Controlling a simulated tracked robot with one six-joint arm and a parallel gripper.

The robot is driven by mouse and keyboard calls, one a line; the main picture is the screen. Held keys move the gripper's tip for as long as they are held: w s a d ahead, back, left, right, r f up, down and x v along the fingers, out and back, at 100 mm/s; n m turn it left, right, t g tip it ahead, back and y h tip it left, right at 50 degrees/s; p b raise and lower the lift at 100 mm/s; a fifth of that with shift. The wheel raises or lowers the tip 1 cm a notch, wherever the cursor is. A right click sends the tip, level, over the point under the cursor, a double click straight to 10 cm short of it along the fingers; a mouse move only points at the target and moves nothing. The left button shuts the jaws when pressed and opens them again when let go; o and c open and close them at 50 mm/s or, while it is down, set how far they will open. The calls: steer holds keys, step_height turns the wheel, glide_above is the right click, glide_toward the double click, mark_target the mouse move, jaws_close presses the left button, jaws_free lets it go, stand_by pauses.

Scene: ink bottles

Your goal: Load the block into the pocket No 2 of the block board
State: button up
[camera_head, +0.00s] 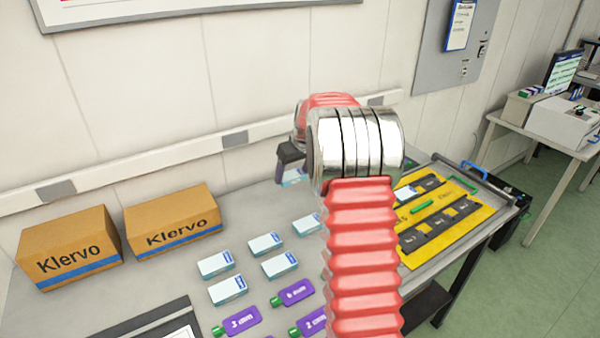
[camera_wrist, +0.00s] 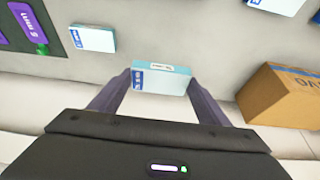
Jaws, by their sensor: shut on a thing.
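My gripper (camera_wrist: 158,88) is shut on a white block with a light-blue edge and a blue label (camera_wrist: 162,80), held between its two fingers. In the head view the held block (camera_head: 295,177) shows below my dark gripper (camera_head: 290,158), left of my wrist and near the wall side of the table. It appears to be above the table. The block board (camera_head: 410,258) is yellow with dark pocket strips, to the right of my arm. My arm hides its left part. A white block (camera_head: 405,193) shows at its far left. Pocket numbers are too small to read surely.
Several similar white blocks (camera_head: 228,289) lie left of my arm. Purple pieces with green ends (camera_head: 243,321) lie in front of them. Two cardboard boxes (camera_head: 70,246) (camera_head: 172,222) stand at the left. A green piece (camera_head: 422,207) lies on the board.

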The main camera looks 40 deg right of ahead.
steer(key=shift+n, duration=0.3)
steer(key=s+a+f, duration=0.2)
steer(key=s+a, duration=0.1)
steer(key=a, duration=0.7)
steer(key=s+a+f, duration=0.1)
steer(key=s+a, duration=0.2)
steer(key=a, duration=0.7)
steer(key=s+a+f, duration=0.2)
steer(key=s+a, duration=0.1)
steer(key=a, duration=0.7)
steer(key=shift+a+f, duration=0.35)
steer(key=shift+a, duration=0.05)
steer(key=shift+s+a+f, duration=0.1)
steer(key=shift+s+a, duration=0.15)
steer(key=shift+a, duration=0.05)
